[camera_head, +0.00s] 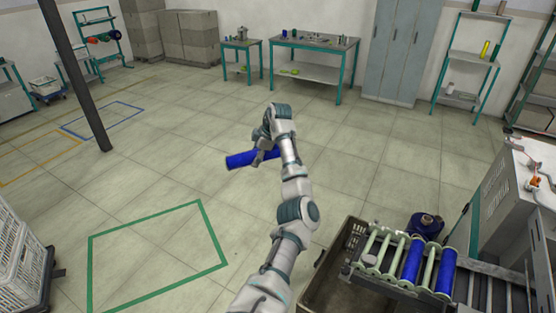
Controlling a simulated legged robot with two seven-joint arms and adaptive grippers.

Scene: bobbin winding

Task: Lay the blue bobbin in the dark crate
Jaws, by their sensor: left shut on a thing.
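The dark crate (327,278) is at the bottom right, well below and to the right of the held bobbin. Its right part is hidden under a roller rack, and its near end is cut off by the frame. My right gripper is not in view.
The roller rack (382,248) beside the crate carries two blue bobbins (413,262) among pale green rollers. A dark blue object (426,224) stands behind it, and a grey machine (509,205) is at the right. White crates (17,262) stand at the left. The middle floor is clear.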

